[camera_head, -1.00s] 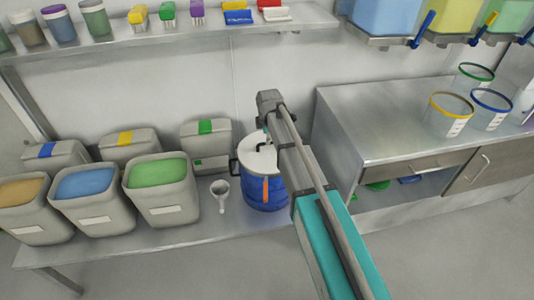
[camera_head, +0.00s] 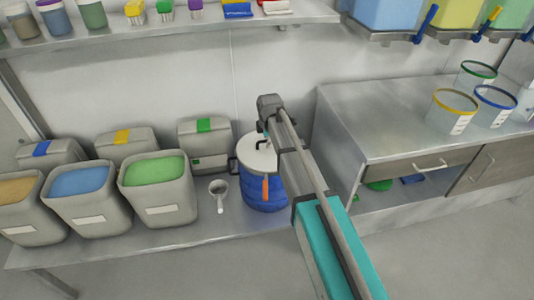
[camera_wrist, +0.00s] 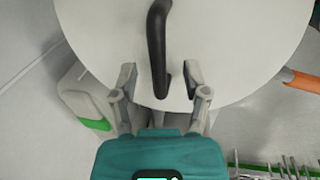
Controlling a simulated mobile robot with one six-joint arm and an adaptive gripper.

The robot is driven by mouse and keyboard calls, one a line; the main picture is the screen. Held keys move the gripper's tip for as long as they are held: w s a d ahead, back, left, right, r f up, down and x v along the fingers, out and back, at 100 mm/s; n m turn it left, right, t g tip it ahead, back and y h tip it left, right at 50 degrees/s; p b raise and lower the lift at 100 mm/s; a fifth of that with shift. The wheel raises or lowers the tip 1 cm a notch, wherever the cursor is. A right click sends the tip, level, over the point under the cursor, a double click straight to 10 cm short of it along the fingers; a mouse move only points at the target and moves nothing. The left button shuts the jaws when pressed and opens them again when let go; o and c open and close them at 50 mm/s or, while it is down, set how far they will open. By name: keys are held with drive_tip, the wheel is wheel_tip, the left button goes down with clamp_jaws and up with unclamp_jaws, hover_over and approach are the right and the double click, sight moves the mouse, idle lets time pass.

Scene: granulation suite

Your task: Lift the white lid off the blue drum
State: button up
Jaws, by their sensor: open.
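The blue drum (camera_head: 264,197) stands upright on the low steel table, partly hidden by my arm. Its round white lid (camera_head: 255,152) sits on top and fills the upper part of the wrist view (camera_wrist: 230,50). A black bar handle (camera_wrist: 157,50) rises from the lid. My gripper (camera_wrist: 160,80) is open above the lid, with one finger on each side of the handle's near end. I cannot tell whether the fingers touch the handle or lid. In the head view my arm hides the gripper's fingertips.
A bin of green powder (camera_head: 157,185) and a white scoop (camera_head: 219,192) stand left of the drum. A steel cabinet (camera_head: 385,125) stands close on the right. A shelf (camera_head: 180,30) with small containers runs above at the back left.

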drive_tip(key=shift+w+f+b, duration=0.1)
drive_tip(key=shift+f+b, duration=0.2)
drive_tip(key=shift+f, duration=0.25)
clamp_jaws()
idle(0.4)
